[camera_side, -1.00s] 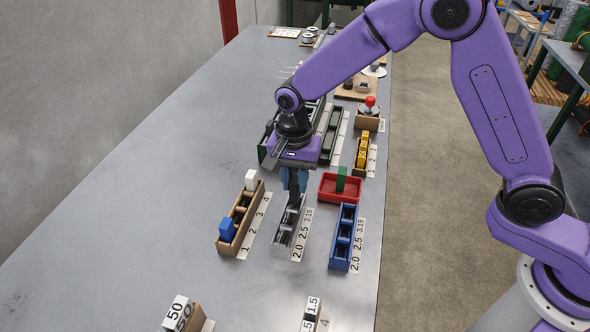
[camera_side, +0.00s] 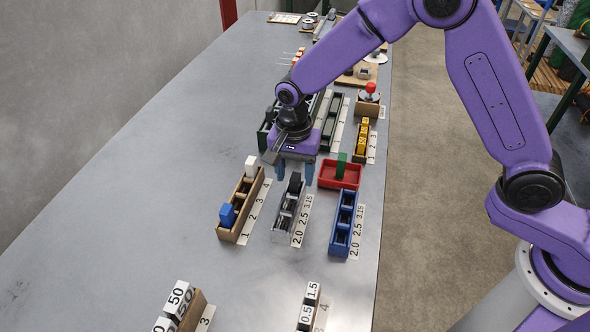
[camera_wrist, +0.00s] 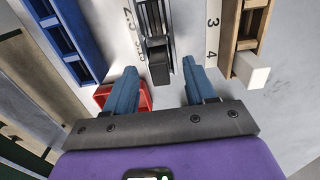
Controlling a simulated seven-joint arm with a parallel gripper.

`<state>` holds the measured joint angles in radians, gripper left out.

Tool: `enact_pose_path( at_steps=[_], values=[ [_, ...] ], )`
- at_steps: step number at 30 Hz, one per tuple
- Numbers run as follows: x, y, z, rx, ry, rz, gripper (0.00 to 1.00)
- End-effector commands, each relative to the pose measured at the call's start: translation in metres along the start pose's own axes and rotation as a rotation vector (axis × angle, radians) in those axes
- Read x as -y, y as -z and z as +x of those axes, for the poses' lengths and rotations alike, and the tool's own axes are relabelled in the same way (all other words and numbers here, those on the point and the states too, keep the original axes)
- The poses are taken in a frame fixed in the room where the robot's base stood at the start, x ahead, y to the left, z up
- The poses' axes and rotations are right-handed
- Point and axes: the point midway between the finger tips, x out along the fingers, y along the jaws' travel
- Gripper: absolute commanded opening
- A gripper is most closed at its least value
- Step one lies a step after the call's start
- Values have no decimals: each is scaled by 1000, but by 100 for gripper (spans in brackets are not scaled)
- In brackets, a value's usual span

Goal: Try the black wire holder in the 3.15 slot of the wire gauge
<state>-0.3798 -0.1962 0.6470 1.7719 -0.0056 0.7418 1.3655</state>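The black wire holder (camera_side: 295,183) stands in the far slot of the grey wire gauge (camera_side: 279,222), the slot beside the 3.15 label. In the wrist view the black holder (camera_wrist: 159,68) sits at the near end of the grey gauge (camera_wrist: 150,22). My gripper (camera_side: 295,184) is open and empty above and just beyond that end. In the wrist view its blue fingers (camera_wrist: 158,72) are spread wide on either side of the holder, with clear gaps. The holder's lower part is hidden in the slot.
A wooden rack (camera_side: 234,232) with blue and white blocks stands left of the gauge. A blue rack (camera_side: 340,245) stands to the right. A red tray (camera_side: 325,181) with a green block is close behind. Bare table lies in front.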

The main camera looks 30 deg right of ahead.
Motion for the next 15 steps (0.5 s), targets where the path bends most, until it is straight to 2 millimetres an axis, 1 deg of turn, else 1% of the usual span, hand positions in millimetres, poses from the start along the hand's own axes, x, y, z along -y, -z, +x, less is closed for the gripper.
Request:
enact_pose_path(
  at_steps=[4,7,11,15],
  values=[
    [0,0,-4,0,2,0,55],
    [1,0,-15,-1,4,0,55],
    [1,0,-38,-1,6,0,55],
    [1,0,-68,-1,6,0,55]
  ],
)
